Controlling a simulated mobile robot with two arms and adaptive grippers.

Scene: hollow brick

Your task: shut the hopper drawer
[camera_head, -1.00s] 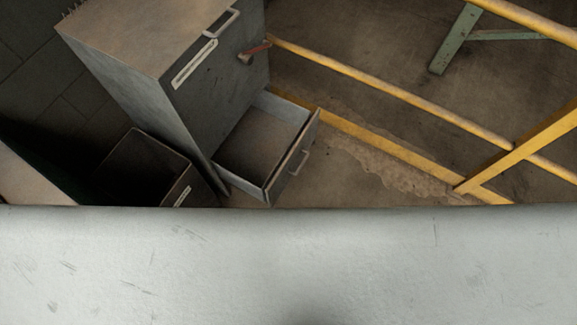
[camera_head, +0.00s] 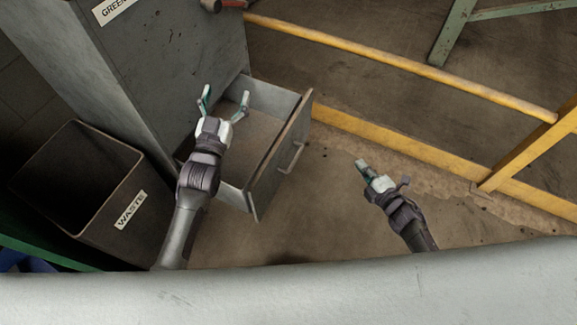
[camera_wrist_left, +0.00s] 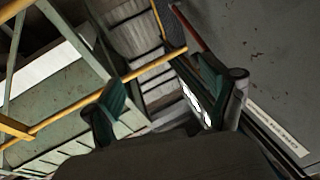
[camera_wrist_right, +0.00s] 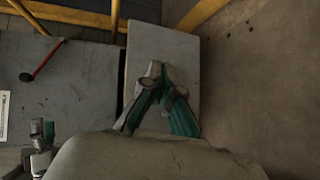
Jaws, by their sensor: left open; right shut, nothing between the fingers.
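The hopper drawer (camera_head: 265,190) sticks out open from the low part of the grey cabinet (camera_head: 170,60). Its front panel has a bar handle (camera_head: 291,158). The panel also shows in the right wrist view (camera_wrist_right: 163,55), partly hidden behind the fingers. My left gripper (camera_head: 225,98) is open and empty, and in the head view it overlaps the open drawer. Its spread fingers show in the left wrist view (camera_wrist_left: 165,105), with the cabinet face to their right. My right gripper (camera_head: 361,164) is shut and empty, right of the drawer front and apart from it in the head view.
A dark bin labelled WASTE (camera_head: 85,185) stands left of the drawer. A red lever (camera_head: 232,4) sits on the cabinet face. Yellow rails (camera_head: 400,63) run behind and to the right. Bare floor (camera_head: 325,215) lies in front of the drawer.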

